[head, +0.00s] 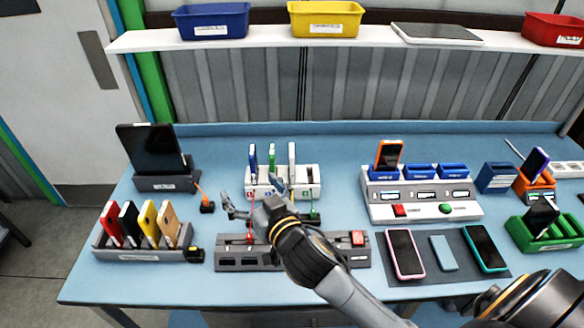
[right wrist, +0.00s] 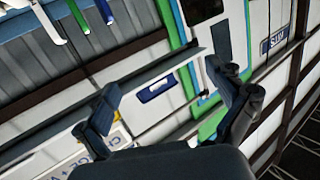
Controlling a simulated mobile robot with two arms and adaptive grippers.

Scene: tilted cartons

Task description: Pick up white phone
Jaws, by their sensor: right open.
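The white phone (head: 291,155) stands upright in the right part of a white slotted rack (head: 300,180) at the middle of the table. A blue phone (head: 253,158) and a green phone (head: 271,157) stand to its left in the same rack. My right gripper (head: 252,196) is open and empty, in front of the rack in the picture, and its arm hides part of the rack's lower front. In the right wrist view, the open fingers (right wrist: 168,105) have nothing between them. My left gripper is not in view.
A grey device with a red button (head: 358,238) lies beneath my right arm. A rack of coloured phones (head: 145,255) stands left, a white station (head: 420,208) right. Phones lie on a dark mat (head: 425,260). A shelf with bins (head: 250,38) runs behind.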

